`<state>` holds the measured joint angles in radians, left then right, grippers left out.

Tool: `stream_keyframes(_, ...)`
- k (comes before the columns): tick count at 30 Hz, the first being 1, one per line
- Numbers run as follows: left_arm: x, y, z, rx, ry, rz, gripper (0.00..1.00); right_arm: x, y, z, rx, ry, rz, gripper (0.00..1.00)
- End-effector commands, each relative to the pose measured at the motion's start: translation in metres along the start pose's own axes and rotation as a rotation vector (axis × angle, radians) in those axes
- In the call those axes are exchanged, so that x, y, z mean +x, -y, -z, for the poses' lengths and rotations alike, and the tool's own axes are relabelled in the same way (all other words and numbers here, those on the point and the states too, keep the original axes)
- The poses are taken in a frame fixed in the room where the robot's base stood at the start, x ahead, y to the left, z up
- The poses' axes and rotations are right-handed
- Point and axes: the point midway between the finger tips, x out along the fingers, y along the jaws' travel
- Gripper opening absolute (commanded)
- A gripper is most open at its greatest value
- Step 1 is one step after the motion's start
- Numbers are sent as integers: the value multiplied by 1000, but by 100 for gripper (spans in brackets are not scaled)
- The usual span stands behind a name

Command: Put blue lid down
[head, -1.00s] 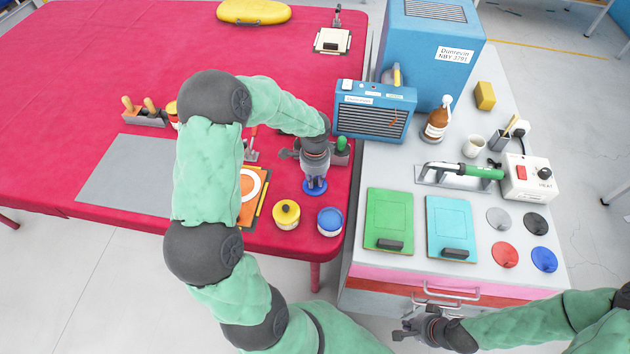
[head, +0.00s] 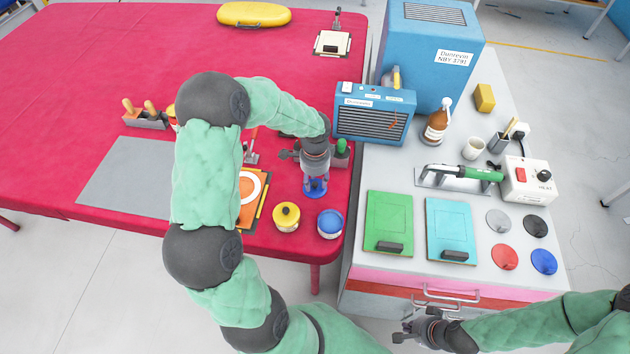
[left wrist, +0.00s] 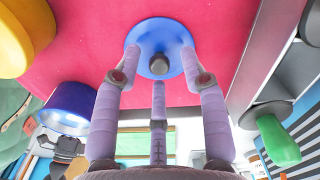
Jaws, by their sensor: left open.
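The round blue lid (head: 316,190) with its dark knob lies on the red tabletop (head: 60,60), near the table's right edge. In the left wrist view the lid (left wrist: 160,35) sits between the fingertips, knob toward the camera. My left gripper (head: 316,187) points down over the lid with its fingers spread open around the knob; the fingers partly hide the lid in the head view. The blue tin (head: 330,223) stands just in front of it, to the right. My right gripper (head: 404,332) hangs low in front of the grey bench, away from the lid; its opening is unclear.
A yellow tin (head: 286,216) stands left of the blue one. An orange board (head: 248,200) lies left of my left gripper. A green-handled tool (head: 342,147) and a blue heater box (head: 375,112) are close behind and right. The grey bench (head: 405,275) adjoins the table.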

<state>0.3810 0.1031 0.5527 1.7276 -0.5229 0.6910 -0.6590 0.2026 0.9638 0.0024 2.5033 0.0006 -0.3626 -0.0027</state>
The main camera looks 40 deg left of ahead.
Motion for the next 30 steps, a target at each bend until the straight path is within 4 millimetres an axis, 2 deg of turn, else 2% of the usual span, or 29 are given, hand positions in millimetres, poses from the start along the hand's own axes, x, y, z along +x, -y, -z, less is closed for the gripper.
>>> stream_keyframes(9, -66, 1, 0, 0, -2, 3, 43, -20, 7, -1, 0, 0, 0, 0)
stream_keyframes(15, -97, 0, 0, 0, -1, 1, 43, -28, 10, -1, 0, 0, 0, 0)
stream_keyframes(21, -110, 0, 0, 0, 1, 0, 43, -30, 11, -1, 0, 0, 0, 0)
stream_keyframes(30, -112, 0, 0, 0, 0, 0, 43, -30, 11, -1, 0, 0, 0, 0)
